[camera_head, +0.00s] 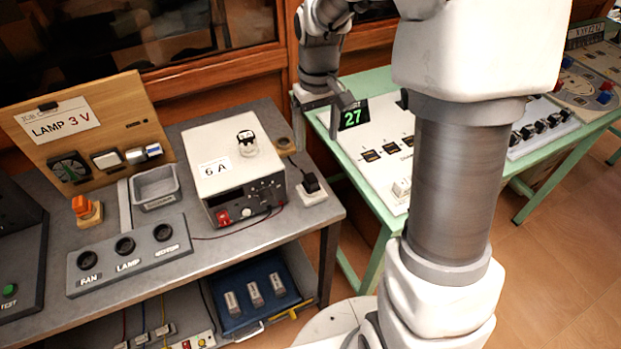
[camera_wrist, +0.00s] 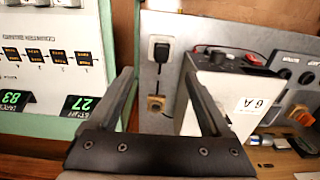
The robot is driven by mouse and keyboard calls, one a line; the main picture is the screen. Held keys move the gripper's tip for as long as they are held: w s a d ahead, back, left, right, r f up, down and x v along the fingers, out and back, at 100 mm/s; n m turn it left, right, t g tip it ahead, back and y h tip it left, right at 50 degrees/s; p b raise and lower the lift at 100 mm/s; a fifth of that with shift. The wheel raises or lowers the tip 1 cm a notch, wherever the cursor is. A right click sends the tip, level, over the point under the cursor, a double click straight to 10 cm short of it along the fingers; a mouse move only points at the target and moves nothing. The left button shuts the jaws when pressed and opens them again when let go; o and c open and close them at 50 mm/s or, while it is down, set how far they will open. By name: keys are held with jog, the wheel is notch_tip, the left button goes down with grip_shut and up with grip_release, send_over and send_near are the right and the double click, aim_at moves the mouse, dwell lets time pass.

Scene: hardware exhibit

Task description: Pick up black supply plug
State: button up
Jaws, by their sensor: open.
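The black supply plug (camera_head: 310,183) sits on a small white socket block (camera_head: 313,196) at the right end of the grey bench, beside the power supply. A dark cord runs from it towards the back. In the wrist view the plug (camera_wrist: 162,50) shows beyond and between my open fingers, on its pale block (camera_wrist: 152,42). My gripper (camera_head: 316,122) is open and empty. It hangs above the back right corner of the bench, behind the plug in the head view and apart from it. The gripper's fingers also frame the wrist view (camera_wrist: 157,70).
The white 6 A power supply (camera_head: 235,165) stands left of the plug. A grey tray (camera_head: 155,187) and a FAN/LAMP/MOTOR socket panel (camera_head: 130,252) lie further left. A green table (camera_head: 375,82) with a counter panel (camera_head: 380,155) stands to the right, across a narrow gap.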

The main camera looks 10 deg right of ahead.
jog(key=b, duration=0.1)
send_near(312, 179)
jog(key=f, duration=0.5)
jog(key=shift+s+d, duration=0.3)
jog(key=shift+s, duration=0.1)
jog(key=shift+w+a+f+b, duration=0.1)
jog(key=shift+w+f, duration=0.05)
jog(key=shift+f, duration=0.75)
jog(key=shift+w+a+f+b, duration=0.1)
jog(key=shift+w+f+b, duration=0.05)
jog(key=shift+f, duration=0.75)
jog(key=shift+w+a+f+b, duration=0.1)
jog(key=shift+w+f, duration=0.05)
jog(key=shift+f, duration=0.75)
grip_shut()
